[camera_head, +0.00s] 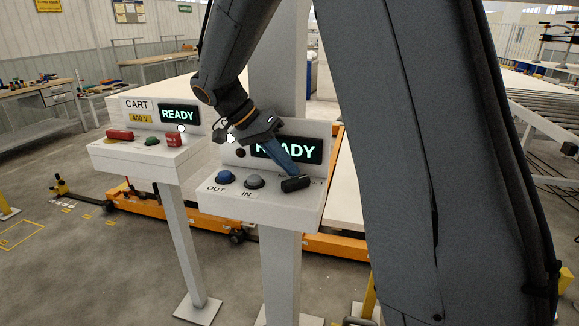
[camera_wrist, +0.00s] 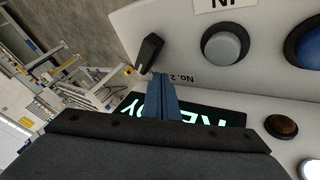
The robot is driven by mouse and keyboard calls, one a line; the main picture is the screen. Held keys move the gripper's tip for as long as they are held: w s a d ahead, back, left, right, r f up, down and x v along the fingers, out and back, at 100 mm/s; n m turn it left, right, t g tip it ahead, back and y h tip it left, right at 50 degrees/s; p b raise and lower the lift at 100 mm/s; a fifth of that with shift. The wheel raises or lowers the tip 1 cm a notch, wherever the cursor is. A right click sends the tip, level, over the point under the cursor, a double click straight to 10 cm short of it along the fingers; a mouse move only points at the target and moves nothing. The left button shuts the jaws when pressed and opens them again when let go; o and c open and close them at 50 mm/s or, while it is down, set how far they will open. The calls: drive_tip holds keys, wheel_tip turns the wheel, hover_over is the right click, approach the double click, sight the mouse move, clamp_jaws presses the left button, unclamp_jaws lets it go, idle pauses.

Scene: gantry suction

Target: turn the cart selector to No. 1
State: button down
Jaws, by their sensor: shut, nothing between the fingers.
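The cart selector is a black elongated knob (camera_head: 295,184) at the right end of the right-hand control panel's shelf. In the wrist view the knob (camera_wrist: 149,50) lies beyond my fingertips, with a printed "No. 2" label (camera_wrist: 182,77) beside it. A "No. 1" label cannot be made out. My gripper (camera_head: 291,171) points down at the knob from behind it, its blue fingers shut and empty. In the wrist view my fingertips (camera_wrist: 161,76) are close to the knob's near end; whether they touch it is unclear.
Next to the selector are a grey IN button (camera_head: 254,182) and a blue OUT button (camera_head: 225,177). A lit READY display (camera_head: 312,151) stands behind, partly covered by my gripper. A CART panel (camera_head: 135,152) with red and green controls is at left.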

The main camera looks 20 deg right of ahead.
drive_tip(key=w+a+r+p, duration=0.4)
drive_tip(key=r, duration=0.3)
drive_tip(key=shift+r, duration=0.25)
